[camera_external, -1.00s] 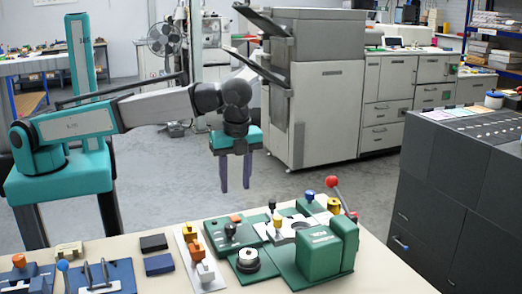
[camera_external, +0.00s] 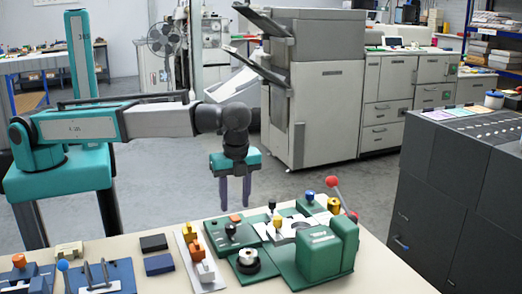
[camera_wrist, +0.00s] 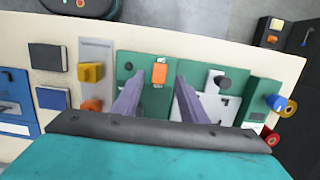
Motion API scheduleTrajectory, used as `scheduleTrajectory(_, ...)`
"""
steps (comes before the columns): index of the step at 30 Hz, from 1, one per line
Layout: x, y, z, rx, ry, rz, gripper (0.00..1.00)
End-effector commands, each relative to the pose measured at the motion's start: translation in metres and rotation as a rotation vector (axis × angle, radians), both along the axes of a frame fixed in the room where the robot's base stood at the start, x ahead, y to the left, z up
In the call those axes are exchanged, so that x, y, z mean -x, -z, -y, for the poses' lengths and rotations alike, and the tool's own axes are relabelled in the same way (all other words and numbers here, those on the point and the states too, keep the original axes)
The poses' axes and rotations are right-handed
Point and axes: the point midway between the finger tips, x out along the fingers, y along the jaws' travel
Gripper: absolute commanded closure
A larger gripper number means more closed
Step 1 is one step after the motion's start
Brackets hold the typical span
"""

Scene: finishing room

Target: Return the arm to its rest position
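My gripper (camera_external: 235,190) hangs pointing down from the outstretched arm, just past the far edge of the table and above table height in the external view. Its two purple fingers are apart with nothing between them. In the wrist view the gripper (camera_wrist: 158,100) shows its fingers spread over the green fixture (camera_wrist: 131,66), with an orange block (camera_wrist: 159,73) seen between and beyond the tips. The gripper touches nothing that I can see.
The cream table (camera_external: 115,246) holds a green press (camera_external: 321,255) with a red-knobbed lever (camera_external: 332,181), a white strip with orange knobs (camera_external: 204,274), dark blocks (camera_external: 154,243) and a blue fixture (camera_external: 105,276). A dark cabinet (camera_external: 440,190) stands right.

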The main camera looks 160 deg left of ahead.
Motion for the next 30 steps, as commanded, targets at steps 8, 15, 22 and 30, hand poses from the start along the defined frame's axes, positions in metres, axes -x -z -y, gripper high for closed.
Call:
scheduleTrajectory(8,-0.001,-0.002,0.000,-0.001,0.000,0.000,0.61)
scheduleTrajectory(15,-0.003,-0.014,-0.001,-0.001,0.000,0.001,0.61)
scheduleTrajectory(22,-0.006,-0.036,-0.001,-0.001,0.000,0.001,0.61)
scheduleTrajectory(30,-0.009,-0.064,-0.001,-0.002,0.000,0.002,0.61)
